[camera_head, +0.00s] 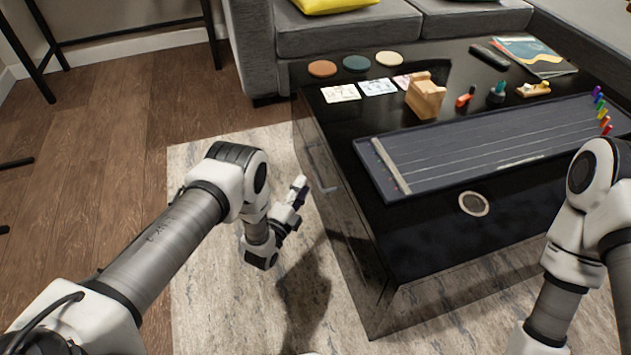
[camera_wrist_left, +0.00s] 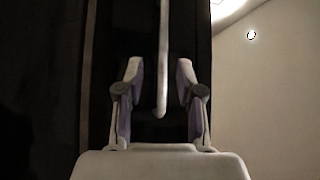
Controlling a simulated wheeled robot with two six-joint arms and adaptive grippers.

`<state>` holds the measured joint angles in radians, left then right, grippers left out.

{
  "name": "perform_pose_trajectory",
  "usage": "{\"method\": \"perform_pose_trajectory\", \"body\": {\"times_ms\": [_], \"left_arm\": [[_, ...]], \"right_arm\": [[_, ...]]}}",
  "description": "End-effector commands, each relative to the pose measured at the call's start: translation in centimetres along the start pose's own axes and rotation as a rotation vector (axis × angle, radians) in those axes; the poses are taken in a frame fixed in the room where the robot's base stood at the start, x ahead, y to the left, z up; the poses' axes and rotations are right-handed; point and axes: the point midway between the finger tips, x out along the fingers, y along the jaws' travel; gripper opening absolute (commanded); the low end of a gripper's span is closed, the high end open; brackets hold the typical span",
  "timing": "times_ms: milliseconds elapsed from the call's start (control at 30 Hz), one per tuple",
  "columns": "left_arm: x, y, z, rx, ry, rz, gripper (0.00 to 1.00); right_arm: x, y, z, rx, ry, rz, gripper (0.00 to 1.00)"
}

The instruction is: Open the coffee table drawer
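The black coffee table (camera_head: 440,245) stands right of centre in the head view. Its left end carries a drawer front (camera_head: 345,205) with a slim metal bar handle (camera_head: 323,186); the drawer looks closed. My left gripper (camera_head: 299,190) is just left of this end, close to the handle. In the left wrist view, the pale handle bar (camera_wrist_left: 163,60) runs upright between the two fingers of the left gripper (camera_wrist_left: 159,70). The fingers are spread, with a gap on both sides of the bar. My right arm shows at the right edge; its gripper is out of view.
On the tabletop lie a stringed board (camera_head: 480,150), a wooden block (camera_head: 425,97), round coasters (camera_head: 356,62), cards and small tools. A grey sofa (camera_head: 340,35) stands behind. The rug (camera_head: 215,290) and wooden floor (camera_head: 110,130) left of the table are clear.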

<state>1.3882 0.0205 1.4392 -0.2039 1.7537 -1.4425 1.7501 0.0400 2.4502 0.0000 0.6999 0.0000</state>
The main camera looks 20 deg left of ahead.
Motion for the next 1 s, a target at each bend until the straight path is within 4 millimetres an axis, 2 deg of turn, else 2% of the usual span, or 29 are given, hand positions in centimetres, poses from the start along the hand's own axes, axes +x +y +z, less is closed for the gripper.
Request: {"method": "perform_pose_trajectory", "body": {"times_ms": [300, 400, 700, 767, 800, 1000], "left_arm": [[5.6, 0.0, 0.0, 0.002, 0.001, -0.005, 0.37], [6.9, 0.0, 0.0, 0.001, 0.0, -0.002, 0.37], [7.5, -0.4, 0.0, 0.0, 0.0, 0.0, 0.37], [7.5, -0.3, 0.0, 0.0, 0.0, 0.0, 0.16], [7.5, -0.3, 0.0, 0.0, 0.0, 0.0, 0.02], [7.5, -0.3, 0.0, 0.0, 0.0, 0.0, 0.0]], "right_arm": [[2.7, 0.0, 0.0, 0.0, 0.0, 0.0, 0.4], [3.2, 0.0, 0.0, 0.0, 0.0, 0.0, 0.4], [3.1, 0.0, 0.0, 0.0, 0.0, 0.0, 0.4], [3.1, 0.0, 0.0, 0.0, 0.0, 0.0, 0.4], [3.1, 0.0, 0.0, 0.0, 0.0, 0.0, 0.4], [3.1, 0.0, 0.0, 0.0, 0.0, 0.0, 0.4]]}}
